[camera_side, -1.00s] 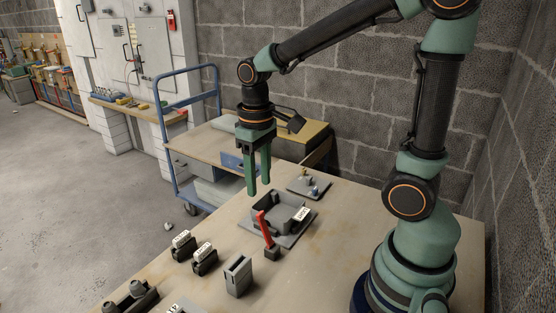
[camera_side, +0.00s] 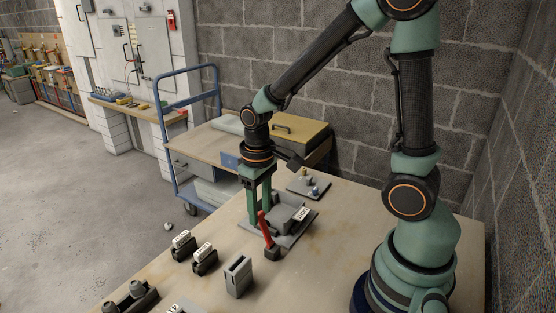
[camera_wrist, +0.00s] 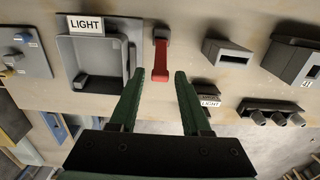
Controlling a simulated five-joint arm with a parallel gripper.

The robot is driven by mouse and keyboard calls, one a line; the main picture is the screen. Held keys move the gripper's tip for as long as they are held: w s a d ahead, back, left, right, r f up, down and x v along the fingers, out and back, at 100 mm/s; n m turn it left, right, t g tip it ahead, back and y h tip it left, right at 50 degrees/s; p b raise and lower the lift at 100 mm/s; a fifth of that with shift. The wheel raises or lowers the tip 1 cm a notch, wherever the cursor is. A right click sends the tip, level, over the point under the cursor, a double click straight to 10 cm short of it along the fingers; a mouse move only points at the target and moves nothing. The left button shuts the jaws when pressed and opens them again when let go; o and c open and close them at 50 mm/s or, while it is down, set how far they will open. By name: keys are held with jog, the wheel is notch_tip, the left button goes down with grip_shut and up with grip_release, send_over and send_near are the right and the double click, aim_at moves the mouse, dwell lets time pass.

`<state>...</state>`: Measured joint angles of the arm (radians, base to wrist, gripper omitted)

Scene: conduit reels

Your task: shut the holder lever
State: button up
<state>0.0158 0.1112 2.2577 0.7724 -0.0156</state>
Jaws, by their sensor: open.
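The holder (camera_side: 290,238) is a grey tray-like fixture with raised walls, labelled LIGHT in the wrist view (camera_wrist: 67,48). Its red lever (camera_side: 265,229) stands up steeply from a dark pivot block (camera_side: 272,253) at the holder's front corner, leaning slightly left. The lever also shows in the wrist view (camera_wrist: 161,62), its red end appearing between my fingertips. My gripper (camera_side: 259,217) points down, open and empty, with its fingers just behind and left of the lever in the side view. It also shows in the wrist view (camera_wrist: 160,75). I cannot tell whether a finger touches the lever.
Two small labelled dark blocks (camera_side: 204,257) and a grey slotted box (camera_side: 238,275) stand in front of the holder. A small plate with pegs (camera_side: 309,187) lies behind it. A blue trolley (camera_side: 165,145) stands past the table.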

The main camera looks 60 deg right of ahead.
grip_shut()
jog(key=c, duration=0.7)
grip_release()
jog(key=shift+c, duration=0.2)
